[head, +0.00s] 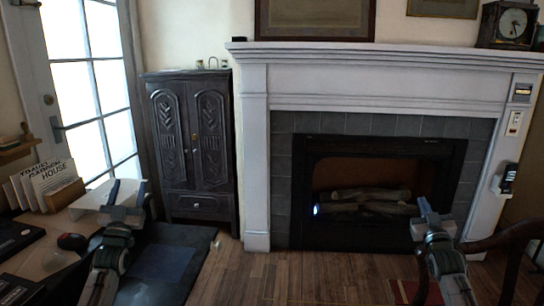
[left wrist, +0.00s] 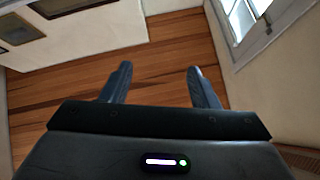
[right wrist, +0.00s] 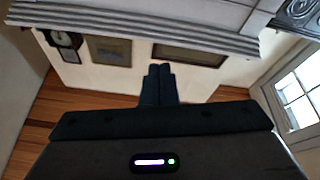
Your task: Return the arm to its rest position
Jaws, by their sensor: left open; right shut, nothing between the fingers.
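My left gripper (head: 127,190) is raised in front of the left desk in the head view, with its fingers pointing up and away. In the left wrist view its two fingers (left wrist: 159,75) are spread wide with nothing between them. My right gripper (head: 424,206) is at the right, in front of the fireplace, also pointing up. In the right wrist view its fingers (right wrist: 160,72) are pressed together with nothing held. Both grippers appear clear of everything, though the left one overlaps a white stand on the desk in the head view.
A desk at the left holds upright books (head: 55,180), a white stand (head: 92,200) and a dark mouse with a red part (head: 72,242). A black cabinet (head: 193,145) and a white fireplace (head: 256,160) stand ahead. A dark curved wooden rail (head: 505,238) is near my right arm.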

